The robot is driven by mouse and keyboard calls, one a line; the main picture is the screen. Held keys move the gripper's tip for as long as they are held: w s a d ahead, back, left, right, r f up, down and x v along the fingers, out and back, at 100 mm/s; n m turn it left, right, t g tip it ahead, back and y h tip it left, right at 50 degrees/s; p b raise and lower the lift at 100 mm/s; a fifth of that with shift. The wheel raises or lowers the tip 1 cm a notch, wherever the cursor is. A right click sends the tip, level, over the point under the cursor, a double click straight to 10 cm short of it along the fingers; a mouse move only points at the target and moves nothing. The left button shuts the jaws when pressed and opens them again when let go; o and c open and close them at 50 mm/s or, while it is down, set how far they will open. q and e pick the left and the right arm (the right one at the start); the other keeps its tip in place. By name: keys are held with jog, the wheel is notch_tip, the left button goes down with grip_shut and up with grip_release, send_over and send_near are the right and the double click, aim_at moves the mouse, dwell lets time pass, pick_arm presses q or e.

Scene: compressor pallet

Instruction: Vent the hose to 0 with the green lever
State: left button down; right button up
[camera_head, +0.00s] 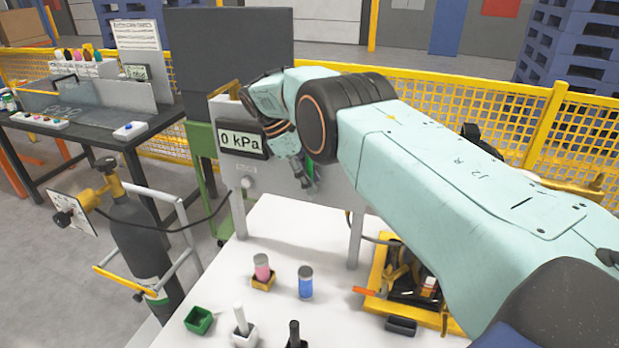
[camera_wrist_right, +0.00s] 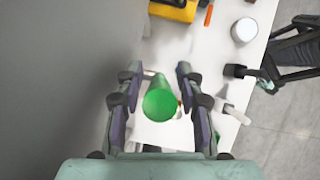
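The green lever (camera_wrist_right: 160,104) shows end-on in the right wrist view as a round green knob on a stem. My right gripper (camera_wrist_right: 158,74) has one finger on each side of it, with visible gaps, so it is open around the lever. In the head view my right gripper (camera_head: 300,178) is at the front of the grey panel (camera_head: 297,206), and only a sliver of the lever (camera_head: 309,171) shows behind it. The display (camera_head: 240,140) on the panel reads 0 kPa. My left gripper is not seen in the head view.
The white table (camera_head: 290,235) holds a pink can (camera_head: 262,268), a blue can (camera_head: 306,284) and a green tray (camera_head: 199,320). A yellow-framed unit (camera_head: 382,275) stands at right. A gas cylinder (camera_head: 142,240) with a hose stands left. My right arm hides part of the panel.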

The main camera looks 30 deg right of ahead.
notch_tip(320, 180, up, 10)
dwell(0.7)
jog(key=shift+s+f, duration=0.1)
dwell(0.5)
